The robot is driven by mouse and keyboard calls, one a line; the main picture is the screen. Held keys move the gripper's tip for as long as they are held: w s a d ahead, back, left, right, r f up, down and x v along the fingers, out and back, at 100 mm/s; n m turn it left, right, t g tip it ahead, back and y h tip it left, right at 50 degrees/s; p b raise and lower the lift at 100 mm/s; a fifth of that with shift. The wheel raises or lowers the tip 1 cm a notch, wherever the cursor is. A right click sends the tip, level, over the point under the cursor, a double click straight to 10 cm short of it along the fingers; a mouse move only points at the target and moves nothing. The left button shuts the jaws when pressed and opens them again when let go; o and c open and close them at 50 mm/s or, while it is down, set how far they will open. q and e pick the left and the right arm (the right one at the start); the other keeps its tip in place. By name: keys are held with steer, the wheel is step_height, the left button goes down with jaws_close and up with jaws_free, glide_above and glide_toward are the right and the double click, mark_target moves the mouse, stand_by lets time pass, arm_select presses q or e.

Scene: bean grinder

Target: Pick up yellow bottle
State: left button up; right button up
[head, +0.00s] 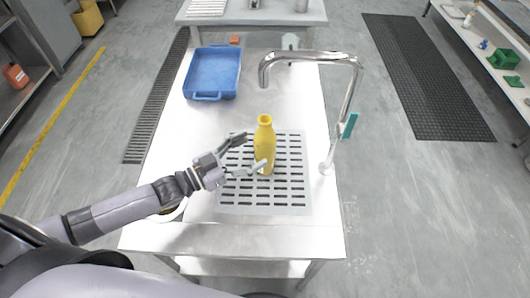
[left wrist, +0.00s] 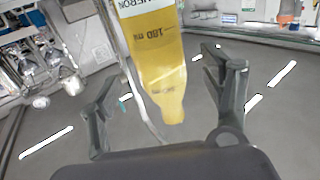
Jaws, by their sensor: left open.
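The yellow bottle (head: 264,146) stands upright on the grey slotted drain mat (head: 290,190) in the middle of the table. My left gripper (head: 252,153) is open beside the bottle, on its left, with its fingers pointing towards it. In the left wrist view the bottle (left wrist: 158,60) appears upside down, with a white label and dark print, between the two spread fingers of the left gripper (left wrist: 165,95). I cannot tell whether a finger touches it. My right gripper is not in view.
A blue tray (head: 212,74) lies on the table (head: 190,125) behind the bottle. A tall curved metal faucet (head: 352,90) with a teal handle (head: 350,125) rises at the table's right edge. The metal surface between the tray and the mat is clear.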

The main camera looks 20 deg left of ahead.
mark_target(255, 148)
arm_select(q)
steer(key=x, duration=0.5)
steer(key=shift+r+p, duration=0.1)
steer(key=shift+p, duration=0.25)
steer(key=shift+c, duration=0.2)
steer(key=c, duration=1.3)
steer(key=shift+r, duration=0.1)
steer(key=shift+c, duration=0.7)
